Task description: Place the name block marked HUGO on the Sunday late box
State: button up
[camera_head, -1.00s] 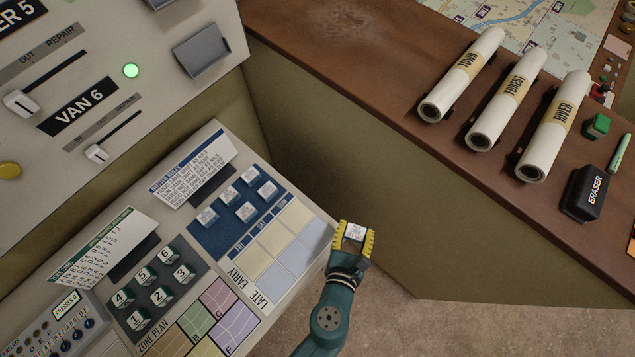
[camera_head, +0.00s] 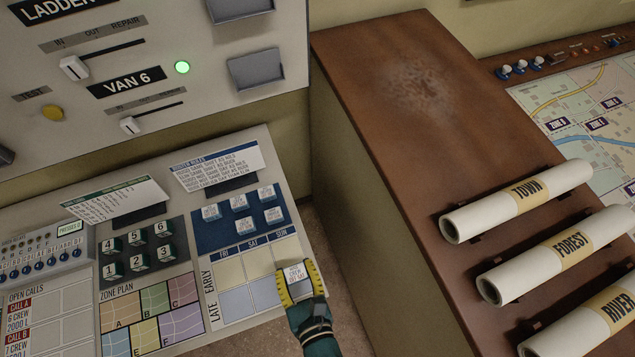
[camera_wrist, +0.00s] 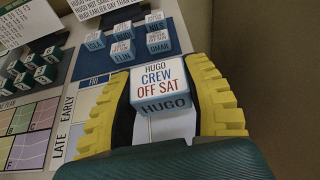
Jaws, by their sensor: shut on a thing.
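The white-topped block marked HUGO, CREW, OFF SAT (camera_wrist: 163,82) is between the yellow fingers of my gripper (camera_wrist: 165,95) in the wrist view. In the head view my gripper (camera_head: 298,277) holds the block (camera_head: 295,271) at the right end of the roster grid, by the SUN column. The gripper and block cover most of the Sunday late box. A pale box (camera_wrist: 165,127) shows under the block in the wrist view. I cannot tell whether the block touches the panel. The grid has FRI, SAT and SUN columns with EARLY cream boxes (camera_head: 258,262) and LATE bluish boxes (camera_head: 236,303).
Several other name blocks (camera_head: 240,202) stand on the blue area above the grid. A roster rules card (camera_head: 218,166) stands behind them. Numbered blocks (camera_head: 137,250) and the zone plan (camera_head: 150,318) lie left. A brown desk with map rolls (camera_head: 515,202) is at right.

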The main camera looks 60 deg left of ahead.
jog(key=f, duration=0.3)
jog(key=f+b, duration=0.1)
jog(key=f, duration=0.3)
jog(key=f+b, duration=0.1)
jog(key=f, duration=0.2)
jog(key=shift+s+f, duration=0.25)
jog(key=shift+s, duration=0.05)
jog(key=o, duration=1)
jog(key=shift+r+p, duration=0.25)
jog(key=shift+p, duration=0.1)
jog(key=shift+d+r, duration=0.1)
jog(key=shift+d, duration=0.15)
jog(key=p+v, duration=0.8)
jog(key=v, duration=0.3)
jog(key=shift+d+p, duration=0.2)
jog(key=shift+p, duration=0.15)
